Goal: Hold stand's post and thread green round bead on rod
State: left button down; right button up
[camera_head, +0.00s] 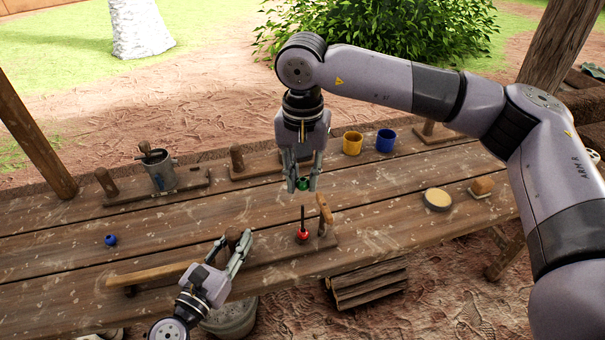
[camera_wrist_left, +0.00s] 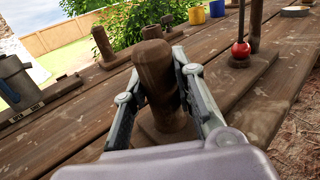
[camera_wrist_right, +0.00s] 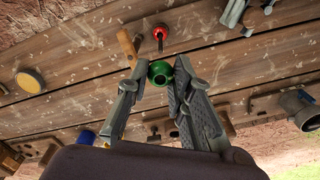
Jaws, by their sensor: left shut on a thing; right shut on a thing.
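The stand's wooden base (camera_wrist_left: 245,88) lies near the table's front edge. My left gripper (camera_head: 236,241) is shut on the stand's thick rounded post (camera_wrist_left: 156,75). The thin dark rod (camera_head: 303,213) stands upright on the base, with a red bead (camera_head: 302,234) at its foot. My right gripper (camera_head: 303,182) points down and is shut on the green round bead (camera_wrist_right: 160,72). It holds the bead in the air above the rod's tip, apart from it; in the head view the bead appears just above the rod. The bead's hole shows in the right wrist view.
A tan upright piece (camera_head: 325,208) stands close right of the rod. A blue bead (camera_head: 111,240) lies at left. Yellow (camera_head: 352,142) and blue (camera_head: 386,140) cups and a metal mug (camera_head: 160,174) stand at the back. A round disc (camera_head: 437,199) lies at right.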

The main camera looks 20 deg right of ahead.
jog(key=shift+f, duration=0.1)
jog(key=shift+f, duration=2)
jog(key=shift+f, duration=1.4)
jog(key=o, duration=0.9)
jog(key=shift+r, duration=3.05)
